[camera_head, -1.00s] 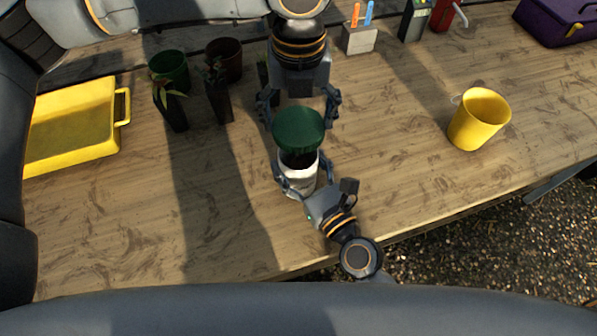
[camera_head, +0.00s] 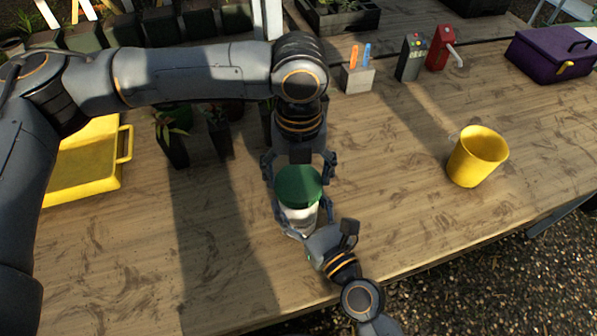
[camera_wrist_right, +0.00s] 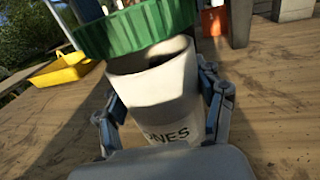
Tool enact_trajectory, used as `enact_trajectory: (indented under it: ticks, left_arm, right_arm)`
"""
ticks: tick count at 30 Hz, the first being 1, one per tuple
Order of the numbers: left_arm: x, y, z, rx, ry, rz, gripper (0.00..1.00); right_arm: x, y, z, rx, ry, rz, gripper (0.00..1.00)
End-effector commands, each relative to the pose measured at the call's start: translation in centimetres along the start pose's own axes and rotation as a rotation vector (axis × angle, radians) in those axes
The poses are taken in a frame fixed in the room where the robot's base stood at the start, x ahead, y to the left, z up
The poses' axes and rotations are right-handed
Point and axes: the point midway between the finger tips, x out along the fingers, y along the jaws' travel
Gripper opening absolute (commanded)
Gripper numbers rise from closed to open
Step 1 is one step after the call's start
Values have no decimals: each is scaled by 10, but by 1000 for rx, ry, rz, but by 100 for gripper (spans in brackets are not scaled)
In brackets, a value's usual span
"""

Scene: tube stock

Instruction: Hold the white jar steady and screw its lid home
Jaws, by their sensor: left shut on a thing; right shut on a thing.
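The white jar (camera_head: 300,218) stands near the table's front edge; it also shows in the right wrist view (camera_wrist_right: 160,92), with dark lettering. My right gripper (camera_wrist_right: 163,108) is shut around the jar's sides. The green ribbed lid (camera_head: 298,186) is over the jar's mouth; it shows in the right wrist view too (camera_wrist_right: 140,28). My left gripper (camera_head: 300,168) is shut on the lid from above and behind. In the right wrist view a dark gap shows between lid and rim, and the lid looks slightly tilted against the jar. The far rim is hidden.
A yellow cup (camera_head: 476,158) stands to the right. A yellow tray (camera_head: 85,172) and potted plants (camera_head: 172,140) are at the left. A pale block with orange and blue tools (camera_head: 358,79), a red device (camera_head: 439,48) and a purple toolbox (camera_head: 548,57) are behind. The table between jar and cup is clear.

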Motion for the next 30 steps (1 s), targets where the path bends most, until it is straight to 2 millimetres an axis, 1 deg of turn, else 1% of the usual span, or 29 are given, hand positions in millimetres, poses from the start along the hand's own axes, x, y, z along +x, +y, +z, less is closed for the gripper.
enact_trajectory:
  ticks: [10,30]
  left_arm:
    - [17,0,0,0,1,0,64]
    - [20,0,0,0,0,0,64]
  right_arm:
    - [0,0,0,0,-1,0,12]
    - [0,0,0,0,-1,0,12]
